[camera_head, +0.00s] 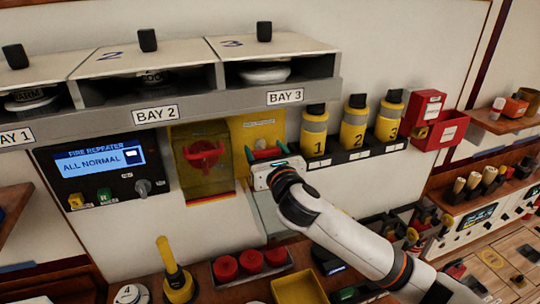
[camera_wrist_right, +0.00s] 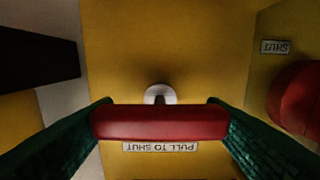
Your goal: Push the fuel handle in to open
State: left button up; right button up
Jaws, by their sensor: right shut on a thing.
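The fuel handle is a red bar (camera_wrist_right: 160,123) on a pale round stem (camera_wrist_right: 160,94) that comes out of a yellow panel (camera_wrist_right: 170,45). My right gripper (camera_wrist_right: 160,125) has its green fingers at the two ends of the bar, shut on it. An upside-down "PULL TO SHUT" label (camera_wrist_right: 160,147) shows just below the bar in the right wrist view. In the head view the yellow panel (camera_head: 262,130) is under BAY 3, and my right gripper (camera_head: 267,155) is in front of it, the red handle (camera_head: 268,153) showing between the fingers. My left gripper is not in view.
A clear-covered yellow box with a red knob (camera_head: 205,155) is close left of the panel. A fire repeater (camera_head: 100,172) reads "ALL NORMAL". Numbered yellow bottles (camera_head: 353,124) stand to the right. Red buttons (camera_head: 250,262) and a yellow tray (camera_head: 299,288) are below.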

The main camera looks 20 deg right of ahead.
jog(key=shift+w, duration=0.3)
jog(key=shift+s+r, duration=0.1)
jog(key=o, duration=1.4)
jog(key=shift+w, duration=0.25)
jog(key=s+b, duration=0.3)
jog(key=s, duration=0.9)
jog(key=shift+d, duration=0.2)
